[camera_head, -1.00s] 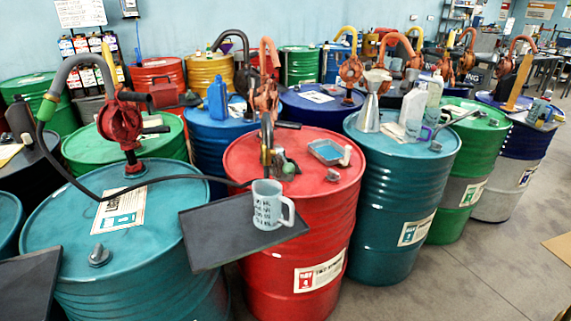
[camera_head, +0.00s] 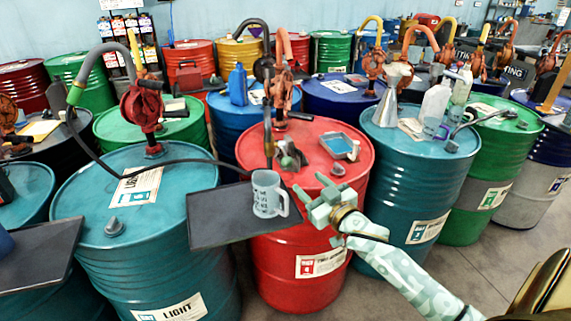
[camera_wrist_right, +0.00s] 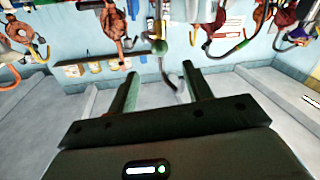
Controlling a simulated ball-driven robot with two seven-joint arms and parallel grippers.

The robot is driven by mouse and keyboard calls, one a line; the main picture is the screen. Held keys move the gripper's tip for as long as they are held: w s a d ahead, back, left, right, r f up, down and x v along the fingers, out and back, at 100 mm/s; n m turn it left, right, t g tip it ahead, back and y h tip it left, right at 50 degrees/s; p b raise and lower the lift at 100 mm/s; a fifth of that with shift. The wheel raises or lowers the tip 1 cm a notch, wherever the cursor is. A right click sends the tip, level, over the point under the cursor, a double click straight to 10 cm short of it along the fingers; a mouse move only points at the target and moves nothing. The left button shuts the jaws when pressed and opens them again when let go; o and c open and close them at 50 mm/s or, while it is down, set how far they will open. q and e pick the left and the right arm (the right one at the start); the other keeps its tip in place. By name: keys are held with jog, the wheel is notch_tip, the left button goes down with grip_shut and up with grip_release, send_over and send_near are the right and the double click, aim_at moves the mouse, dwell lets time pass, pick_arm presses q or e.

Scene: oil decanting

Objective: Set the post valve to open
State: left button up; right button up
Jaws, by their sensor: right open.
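I cannot make out the post valve for certain. On the red drum (camera_head: 255,153) a thin upright dark pipe (camera_head: 268,132) stands behind the mug, with a small grey fitting (camera_head: 292,160) beside it; whether this is the valve, and how it is set, I cannot tell. My right gripper (camera_head: 318,194) is open and empty in front of the red drum, to the right of the mug. In the right wrist view its two fingers (camera_wrist_right: 160,78) are well apart with nothing between them. My left gripper is not in view.
A measuring mug (camera_head: 267,196) stands on a black tray (camera_head: 213,222). A dark hose runs towards it from the red pump (camera_head: 142,108) on the teal drum (camera_head: 80,200). A shallow blue tray (camera_head: 338,145) lies on the red drum. A funnel (camera_head: 388,108) and bottles stand to the right.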

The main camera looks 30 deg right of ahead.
aim_at(287, 162)
jog(key=w, duration=0.4)
jog(key=w+b, duration=0.1)
jog(key=w, duration=0.3)
jog(key=w+b, duration=0.1)
jog(key=w, duration=0.3)
jog(key=shift+d, duration=0.35)
